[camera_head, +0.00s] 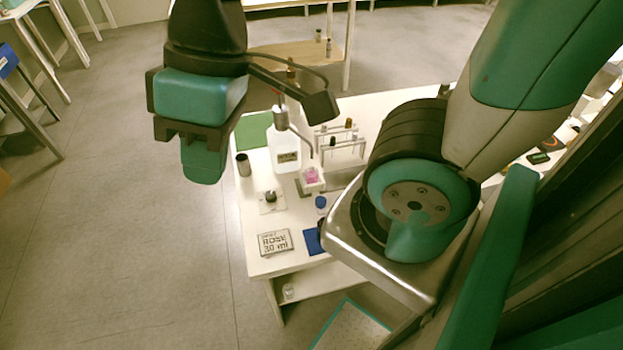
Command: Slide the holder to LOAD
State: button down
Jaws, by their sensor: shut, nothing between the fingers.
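A small pale square holder (311,186) with pink contents sits on the white table, just right of a large white bottle with a pump-like top (285,150). It appears to stand on a dark grey base. I cannot read any LOAD mark from here. My gripper (204,180) is shut and empty. It hangs in the air at the upper left, beyond the table's left edge in the picture and clear of the holder.
A dark cylinder (243,165), a small plate with a dark knob (271,200), a blue-capped bottle (321,203) and vial racks (342,147) stand around. My arm hides the table's right part.

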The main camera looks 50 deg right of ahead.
aim_at(321, 202)
jog(key=z, duration=1.3)
jog(key=k, duration=0.9)
jog(key=u, duration=1.15)
jog(key=i, duration=0.5)
jog(key=z, duration=0.05)
